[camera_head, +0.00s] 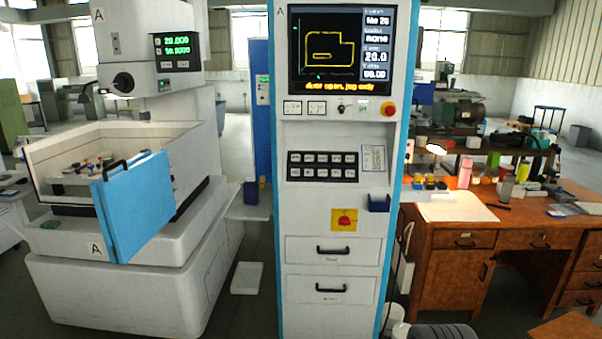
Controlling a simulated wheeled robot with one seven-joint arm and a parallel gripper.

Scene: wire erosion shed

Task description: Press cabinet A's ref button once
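Cabinet A (333,230) is the tall white control cabinet with blue edges in the middle, marked "A" at its top left. Its screen (332,48) is lit, with a yellow outline and an orange line that seems to read "door open, jog only". Below the screen are two pale labelled buttons (304,107), a small greenish control (363,108) and a red stop knob (389,109). A black key panel (322,167) with several pale keys sits lower. The lettering is too small to tell which is the ref button. My gripper is not in view.
The machine marked A (130,285) stands left, its blue door (135,208) swung open, with a lit readout (176,47) on its head. A cluttered wooden desk (450,270) stands right. A white tray (247,278) lies on the floor between machine and cabinet.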

